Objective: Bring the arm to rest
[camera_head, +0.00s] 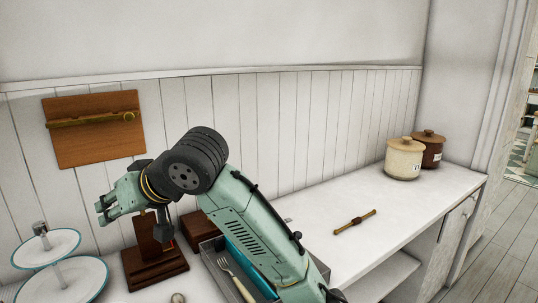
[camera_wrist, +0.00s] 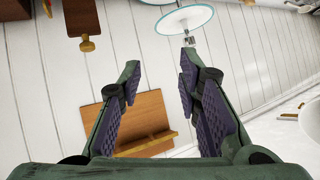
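My arm reaches over the counter (camera_head: 375,225) from the lower right in the head view and bends left at the wrist. My gripper (camera_head: 104,209) points left, above the counter, near a dark wooden stand (camera_head: 150,262). In the wrist view my gripper (camera_wrist: 158,82) has its two fingers spread apart, with nothing held between them. The wall's wooden board (camera_wrist: 150,118) shows behind the gap between the fingers. The gripper appears clear of the things around it.
A two-tier plate stand (camera_head: 62,275) is at lower left. A grey tray (camera_head: 241,290) with cutlery lies under my arm. A small brown utensil (camera_head: 355,221) lies on the clearer right counter. Lidded cream (camera_head: 403,160) and brown (camera_head: 430,150) jars stand at its far end.

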